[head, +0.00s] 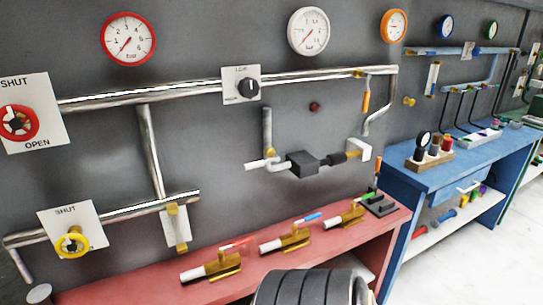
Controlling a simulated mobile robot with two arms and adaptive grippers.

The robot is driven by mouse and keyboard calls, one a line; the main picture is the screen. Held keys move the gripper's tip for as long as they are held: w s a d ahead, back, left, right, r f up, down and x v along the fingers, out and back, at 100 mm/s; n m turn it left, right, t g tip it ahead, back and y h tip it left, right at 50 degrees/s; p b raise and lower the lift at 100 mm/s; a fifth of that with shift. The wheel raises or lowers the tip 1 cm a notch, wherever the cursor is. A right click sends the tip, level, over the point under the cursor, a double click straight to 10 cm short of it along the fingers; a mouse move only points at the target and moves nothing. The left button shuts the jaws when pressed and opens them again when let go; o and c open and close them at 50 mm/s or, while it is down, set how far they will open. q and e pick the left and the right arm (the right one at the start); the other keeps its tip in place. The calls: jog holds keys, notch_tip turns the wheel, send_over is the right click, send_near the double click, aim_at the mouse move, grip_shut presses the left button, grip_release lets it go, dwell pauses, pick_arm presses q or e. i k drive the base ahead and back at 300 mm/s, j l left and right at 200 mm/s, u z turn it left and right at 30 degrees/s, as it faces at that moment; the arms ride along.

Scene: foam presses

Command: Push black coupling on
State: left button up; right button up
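A black coupling-like piece (338,157) is on the wall in the middle of the head view. I cannot tell how far the black piece sits over the fitting. Neither of my grippers is in view.
A red bench (330,250) below carries several brass valves with white pipe ends. A blue bench (430,180) stands to the right. Wall pipes, a dial plate (241,86) and gauges are above. A dark ribbed part fills the bottom middle.

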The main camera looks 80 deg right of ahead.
aim_at(333, 160)
jog(key=z, duration=2.9)
